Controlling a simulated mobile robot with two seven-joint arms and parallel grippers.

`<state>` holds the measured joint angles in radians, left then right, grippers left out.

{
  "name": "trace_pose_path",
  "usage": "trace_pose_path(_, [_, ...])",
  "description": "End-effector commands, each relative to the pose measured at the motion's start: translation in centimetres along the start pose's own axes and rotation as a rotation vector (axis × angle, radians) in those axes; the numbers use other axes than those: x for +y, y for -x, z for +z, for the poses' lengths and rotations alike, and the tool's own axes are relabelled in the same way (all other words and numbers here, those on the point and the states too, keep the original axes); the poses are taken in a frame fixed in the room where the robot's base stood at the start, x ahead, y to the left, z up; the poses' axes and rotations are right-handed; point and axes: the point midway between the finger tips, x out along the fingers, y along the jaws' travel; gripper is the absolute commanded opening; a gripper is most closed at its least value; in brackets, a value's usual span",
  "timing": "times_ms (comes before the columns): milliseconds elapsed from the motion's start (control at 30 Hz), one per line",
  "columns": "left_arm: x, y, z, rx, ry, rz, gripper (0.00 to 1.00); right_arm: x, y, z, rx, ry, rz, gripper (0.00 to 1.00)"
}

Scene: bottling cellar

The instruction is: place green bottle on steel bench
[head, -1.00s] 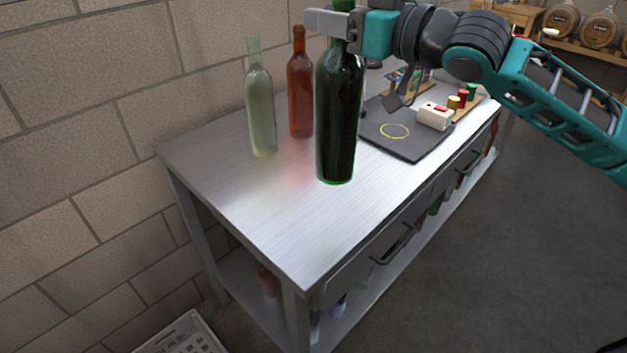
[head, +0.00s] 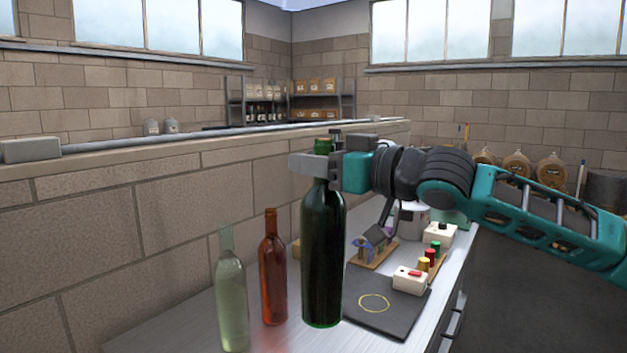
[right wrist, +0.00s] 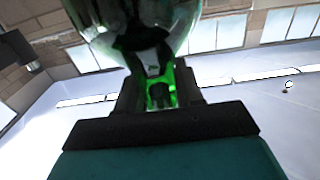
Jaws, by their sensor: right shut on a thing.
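The dark green bottle (head: 322,255) is upright at the middle of the head view. My right gripper (head: 322,160) is shut on its neck near the top. The bottle's base shows over the steel bench (head: 180,335); I cannot tell whether it touches the bench top. In the right wrist view the bottle (right wrist: 165,20) fills the upper middle, close against the gripper (right wrist: 158,85). My left gripper is in neither view.
A pale clear bottle (head: 231,300) and a red-brown bottle (head: 272,270) stand left of the green one. Right of it lie a dark mat (head: 390,318) with a yellow ring and a white box with a red button (head: 409,280). The brick wall (head: 120,230) borders the bench.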

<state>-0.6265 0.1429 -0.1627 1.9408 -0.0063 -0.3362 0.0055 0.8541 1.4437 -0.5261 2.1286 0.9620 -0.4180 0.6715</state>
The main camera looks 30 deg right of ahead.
Motion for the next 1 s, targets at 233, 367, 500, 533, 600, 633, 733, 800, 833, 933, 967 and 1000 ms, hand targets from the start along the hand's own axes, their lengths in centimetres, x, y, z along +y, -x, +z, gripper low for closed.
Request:
trace_pose_path(233, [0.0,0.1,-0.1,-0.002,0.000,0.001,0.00,0.0,0.1,2.9,0.004,0.004,-0.001,0.00])
trace_pose_path(367, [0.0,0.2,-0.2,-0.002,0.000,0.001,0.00,-0.2,0.1,4.3,0.001,0.005,-0.008,0.00])
trace_pose_path(500, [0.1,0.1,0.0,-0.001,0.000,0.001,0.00,-0.1,0.0,5.8,0.003,0.003,-0.005,0.00])
trace_pose_path(533, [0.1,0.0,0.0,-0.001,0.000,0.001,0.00,-0.1,0.0,6.1,0.003,0.004,-0.005,0.00])
trace_pose_path(600, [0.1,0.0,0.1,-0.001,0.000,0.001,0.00,-0.1,0.0,6.8,0.002,0.003,-0.005,0.00])
trace_pose_path(633, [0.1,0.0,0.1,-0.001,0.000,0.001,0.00,-0.1,0.1,7.1,0.001,0.004,-0.006,0.00])
trace_pose_path(733, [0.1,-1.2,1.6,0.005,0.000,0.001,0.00,-0.1,0.0,9.8,0.003,0.004,-0.006,0.00])
trace_pose_path(800, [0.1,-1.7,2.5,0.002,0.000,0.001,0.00,-0.1,0.1,11.2,0.003,0.004,-0.006,0.00])
trace_pose_path(833, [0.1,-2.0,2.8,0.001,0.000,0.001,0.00,-0.1,0.0,11.8,0.003,0.003,-0.006,0.00])
trace_pose_path(933, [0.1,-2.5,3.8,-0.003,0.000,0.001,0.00,-0.1,0.1,13.3,0.005,0.003,-0.006,0.00])
trace_pose_path(967, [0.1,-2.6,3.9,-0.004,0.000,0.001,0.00,-0.1,0.1,13.6,0.004,0.003,-0.006,0.00])
trace_pose_path(1000, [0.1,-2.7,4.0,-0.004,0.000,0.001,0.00,-0.1,0.0,13.9,0.005,0.004,-0.006,0.00])
